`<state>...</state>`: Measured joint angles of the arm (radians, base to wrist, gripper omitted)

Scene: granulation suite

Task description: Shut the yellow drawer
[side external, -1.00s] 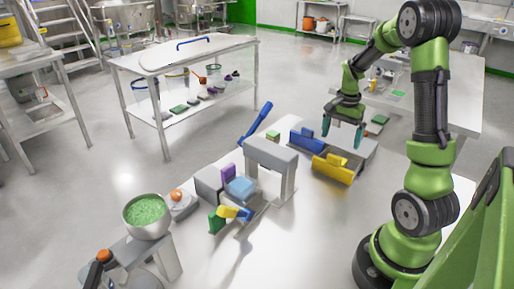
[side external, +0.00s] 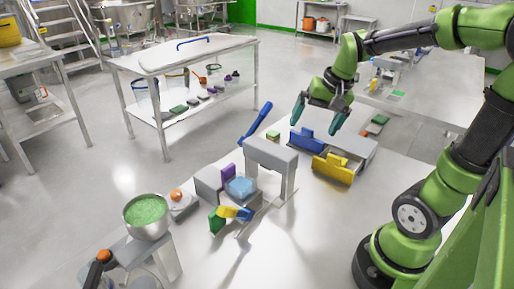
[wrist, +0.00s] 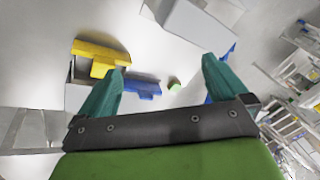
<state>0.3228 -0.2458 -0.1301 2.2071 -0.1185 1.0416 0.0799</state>
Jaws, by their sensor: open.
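The yellow drawer (side external: 333,171) shows in the side view at the front of a low grey cabinet (side external: 357,148). It stands pulled out, with a gap behind its yellow front. A blue drawer (side external: 307,142) is beside it on the left. In the wrist view the yellow drawer (wrist: 104,53) is at the upper left, above the blue drawer front (wrist: 143,89). My gripper (side external: 318,115) is open and empty, above the blue drawer and apart from both drawers. Its two teal fingers also show spread in the wrist view (wrist: 162,80).
A grey arch-like block (side external: 270,151) stands left of the cabinet, with a blue handle (side external: 257,122) behind it. A bowl of green granules (side external: 147,214) is at the lower left. Bare white tabletop lies in front of the yellow drawer.

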